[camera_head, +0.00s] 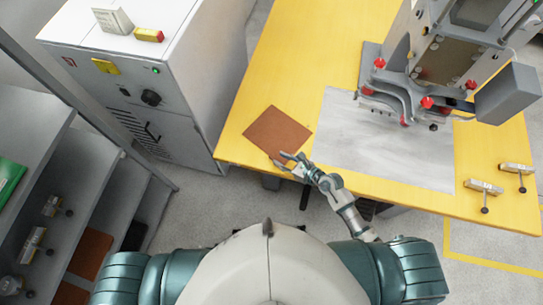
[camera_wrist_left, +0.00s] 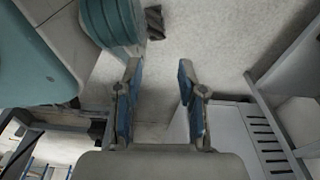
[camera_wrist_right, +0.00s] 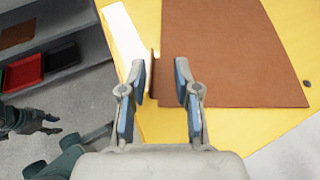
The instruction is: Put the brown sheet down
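The brown sheet (camera_head: 277,132) lies on the left end of the yellow table (camera_head: 262,85), near its front edge. It fills the top of the right wrist view (camera_wrist_right: 230,50). My right gripper (camera_head: 290,161) is at the sheet's near right corner. In the right wrist view its fingers (camera_wrist_right: 163,82) stand apart, with the sheet's edge just beyond them. A thin brown strip shows near the left finger; I cannot tell whether it is part of the sheet. My left gripper (camera_wrist_left: 158,83) is open and empty, and is not seen in the head view.
A grey plate (camera_head: 385,150) lies right of the sheet, under a welding machine (camera_head: 430,70). Two clamps (camera_head: 484,187) sit on the table's right end. A white cabinet (camera_head: 150,60) stands left of the table. Shelves at the left hold more brown sheets (camera_head: 92,250).

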